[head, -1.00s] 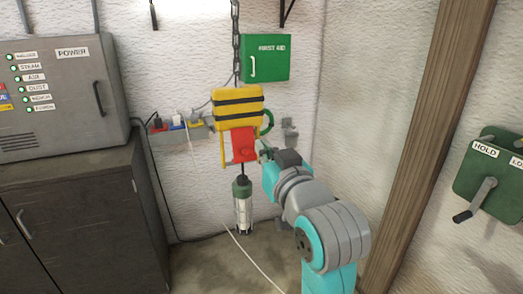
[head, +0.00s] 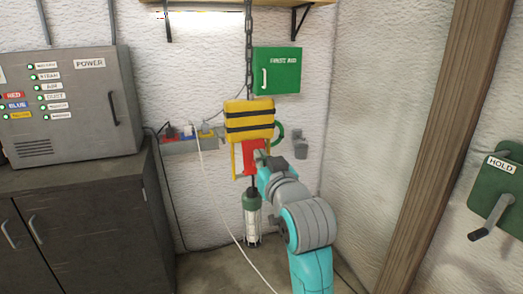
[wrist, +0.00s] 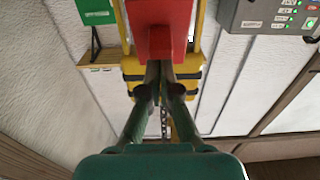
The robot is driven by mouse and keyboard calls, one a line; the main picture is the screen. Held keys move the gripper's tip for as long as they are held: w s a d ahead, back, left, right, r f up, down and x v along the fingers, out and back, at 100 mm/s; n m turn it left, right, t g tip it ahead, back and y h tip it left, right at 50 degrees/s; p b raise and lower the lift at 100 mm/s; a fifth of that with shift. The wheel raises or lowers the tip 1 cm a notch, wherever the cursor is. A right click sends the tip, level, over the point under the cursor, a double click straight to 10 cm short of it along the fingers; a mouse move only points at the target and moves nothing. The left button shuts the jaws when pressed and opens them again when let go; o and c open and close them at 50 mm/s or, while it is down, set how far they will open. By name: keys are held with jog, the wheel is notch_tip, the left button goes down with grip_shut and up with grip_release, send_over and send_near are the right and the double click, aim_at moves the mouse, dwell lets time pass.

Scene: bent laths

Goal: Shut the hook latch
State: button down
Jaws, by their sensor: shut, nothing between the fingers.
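A yellow hoist block (head: 249,118) with black bands hangs from a chain in the head view. A red piece (head: 252,153) sits below it between yellow side bars, and also fills the upper middle of the wrist view (wrist: 160,28). I cannot make out the hook latch as a separate part; the red piece may belong to it. My gripper (head: 262,157) is at the right side of the red piece, partly covering it. In the wrist view its fingers (wrist: 160,72) are together and empty, with tips close to the red piece's end. I cannot tell whether they touch.
A caged lamp (head: 252,218) hangs below the red piece. A green first aid box (head: 277,70) and a socket strip (head: 190,145) are on the wall behind. A grey power box (head: 75,105) stands on a dark cabinet (head: 95,215) at left. A wooden post (head: 425,150) rises at right.

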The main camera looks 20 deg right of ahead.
jog(key=shift+s+f, duration=0.1)
jog(key=shift+f, duration=0.1)
jog(key=shift+w+f, duration=0.3)
jog(key=shift+f, duration=0.25)
jog(key=shift+w+f, duration=0.3)
jog(key=shift+f, duration=0.25)
